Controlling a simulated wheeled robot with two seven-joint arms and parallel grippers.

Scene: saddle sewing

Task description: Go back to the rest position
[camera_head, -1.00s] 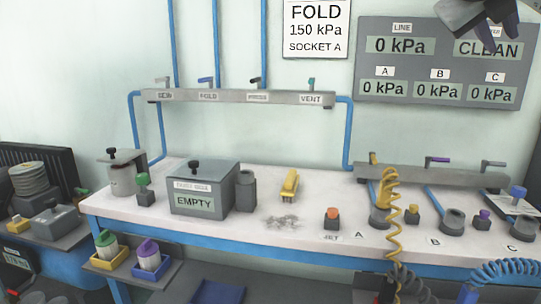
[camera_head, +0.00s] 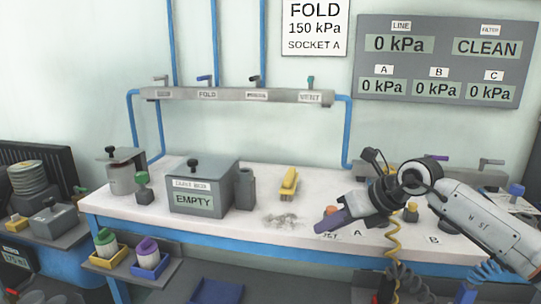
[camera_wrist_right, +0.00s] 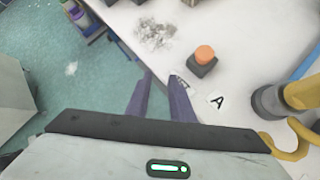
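My right arm comes in from the right in the head view. Its gripper (camera_head: 328,225) has purple fingers pointing left, over the front edge of the workbench (camera_head: 265,205). In the right wrist view the two fingers (camera_wrist_right: 161,82) stand apart with only bench and floor showing between them, so it is open and empty. The orange-topped button (camera_wrist_right: 204,57) is just beyond the fingers to the right in that view. The label A (camera_wrist_right: 217,101) lies right of the fingers. My left gripper is not in view.
The grey EMPTY box (camera_head: 203,187), a yellow tool (camera_head: 289,182) and a patch of grey debris (camera_head: 281,220) are on the bench. A yellow coiled hose (camera_head: 393,240) hangs near my right arm. Above, the pressure panel (camera_head: 440,92) reads 0 kPa and CLEAN.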

